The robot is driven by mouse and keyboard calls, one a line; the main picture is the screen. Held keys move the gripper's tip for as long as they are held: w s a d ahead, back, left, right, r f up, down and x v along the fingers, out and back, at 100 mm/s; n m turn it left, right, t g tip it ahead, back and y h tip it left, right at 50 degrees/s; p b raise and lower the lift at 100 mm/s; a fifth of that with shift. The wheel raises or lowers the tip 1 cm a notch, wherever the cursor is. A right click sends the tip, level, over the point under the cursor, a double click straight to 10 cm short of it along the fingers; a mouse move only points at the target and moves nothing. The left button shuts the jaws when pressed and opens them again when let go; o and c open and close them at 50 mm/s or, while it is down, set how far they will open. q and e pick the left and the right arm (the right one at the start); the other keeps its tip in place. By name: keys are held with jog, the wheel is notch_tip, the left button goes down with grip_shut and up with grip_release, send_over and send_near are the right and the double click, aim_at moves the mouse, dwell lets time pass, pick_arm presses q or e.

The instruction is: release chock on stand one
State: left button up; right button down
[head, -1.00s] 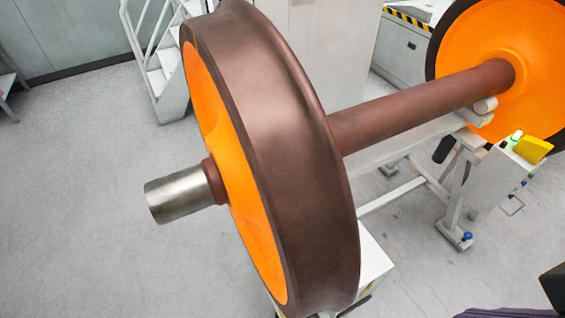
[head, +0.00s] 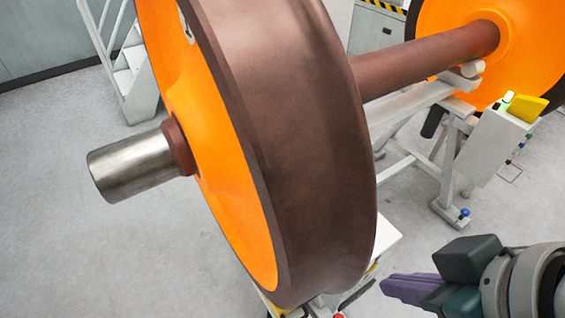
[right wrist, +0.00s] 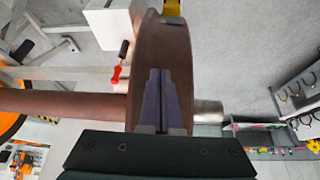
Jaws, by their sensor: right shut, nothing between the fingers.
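My right gripper (head: 388,285) is at the lower right of the head view, beside the near wheel (head: 315,130). Its purple fingers are together and empty. In the right wrist view the shut fingers (right wrist: 160,92) overlap the wheel rim (right wrist: 163,50). A white stand part (head: 383,250) with yellow edging shows under the near wheel; the wheel hides most of it. A red-ended lever with a dark part (right wrist: 119,66) hangs beside a white box (right wrist: 108,24) in the right wrist view. I cannot make out the chock itself. My left gripper is not in view.
The axle (head: 425,55) runs to the far orange wheel (head: 530,45). A far white stand (head: 450,170) carries a box with a green light and yellow piece (head: 527,106). White stairs (head: 125,60) stand at upper left. The floor at lower left is clear.

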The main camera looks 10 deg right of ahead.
jog(key=w+a+f+t+y+b, duration=0.1)
jog(key=w+f+b, duration=0.1)
jog(key=f+b, duration=1.5)
jog(key=w+a+f+n+t+y+b, duration=0.1)
jog(key=w+f+b, duration=0.2)
jog(key=f+b, duration=1.4)
notch_tip(320, 180, down, 10)
jog(key=shift+a+f, duration=0.1)
jog(key=shift+a, duration=0.25)
jog(key=b+x, duration=0.6)
jog(key=x, duration=0.4)
jog(key=shift+w, duration=0.2)
